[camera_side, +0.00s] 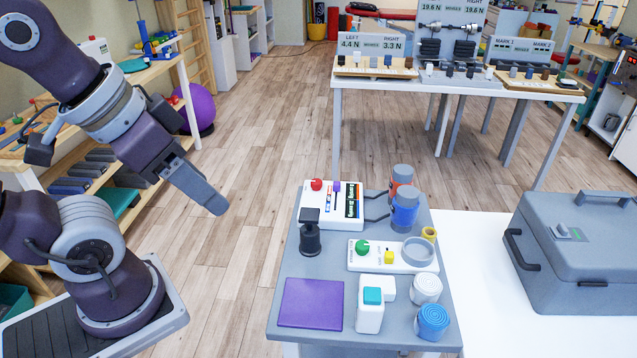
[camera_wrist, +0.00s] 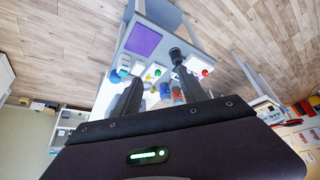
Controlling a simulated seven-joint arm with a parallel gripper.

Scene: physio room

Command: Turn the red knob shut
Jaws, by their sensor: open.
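The red knob (camera_side: 316,185) sits on the top left of a white box-shaped device (camera_side: 331,206) at the back of a small grey table. A purple knob (camera_side: 337,187) is beside it on the same device. In the wrist view the red knob (camera_wrist: 205,73) shows to the right of my fingers, small and far off. My gripper (camera_side: 215,205) is in the air to the left of the table, pointing down and right, well apart from the device. In the wrist view my gripper (camera_wrist: 152,80) has its two fingers spread with nothing held between them.
The grey table (camera_side: 260,335) also holds a black upright item (camera_side: 310,238), a green knob (camera_side: 362,247) on a white panel, blue-and-grey cylinders (camera_side: 404,212), rolls and a purple pad (camera_side: 311,302). A grey case (camera_side: 575,255) stands at right. Wood floor lies open between my arm and the table.

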